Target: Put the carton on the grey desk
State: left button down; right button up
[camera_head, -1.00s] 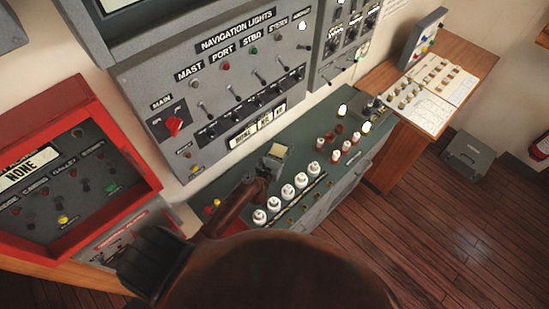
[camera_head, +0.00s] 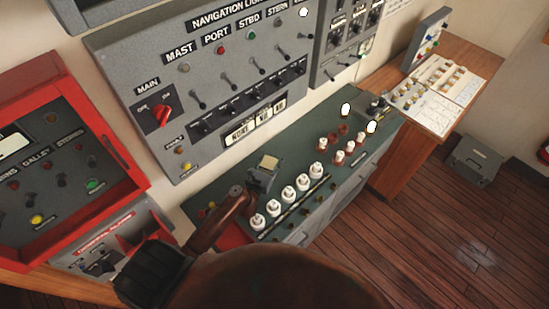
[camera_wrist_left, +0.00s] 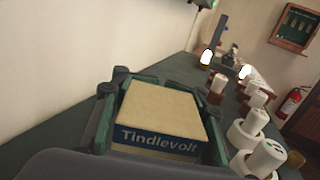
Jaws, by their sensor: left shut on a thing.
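The carton (camera_wrist_left: 160,112) is a small beige box with a blue band reading "Tindlevolt". In the left wrist view it sits between the dark green fingers of my left gripper (camera_wrist_left: 158,100). In the head view the carton (camera_head: 269,161) shows as a small pale top at the end of my brown left arm, and my left gripper (camera_head: 262,177) is shut on it. Both are over the back left part of the grey-green desk (camera_head: 300,146). I cannot tell whether the carton touches the desk top. My right gripper is not in view.
Several white knobs (camera_head: 287,195) stand in a row right of the gripper, with more knobs and lit lamps (camera_head: 371,127) farther right. The grey navigation lights panel (camera_head: 205,90) rises behind. A red-framed panel (camera_head: 112,150) is at left. Desk top between carton and lamps looks clear.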

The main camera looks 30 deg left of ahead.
aim_at(266, 169)
pick_arm(q)
jog(key=shift+r, duration=0.2)
jog(key=shift+f, duration=0.1)
jog(key=shift+s+f+b, duration=0.1)
jog(key=shift+f+b, duration=0.25)
jog(key=shift+f, duration=0.25)
jog(key=c, duration=1.1)
grip_release()
jog(key=shift+s+d+f, duration=0.1)
jog(key=shift+s+f, duration=0.05)
jog(key=shift+f, duration=0.2)
jog(key=shift+c, duration=0.2)
jog(key=shift+r, duration=0.1)
jog(key=shift+s+r+p, duration=0.1)
jog(key=shift+r+p, duration=0.4)
jog(key=shift+r, duration=0.1)
jog(key=s+b, duration=0.1)
jog(key=s, duration=0.4)
jog(key=shift+s+d+r, duration=0.1)
jog(key=shift+s+r, duration=0.05)
jog(key=shift+s, duration=0.25)
jog(key=shift+s+r, duration=0.1)
jog(key=shift+s, duration=0.45)
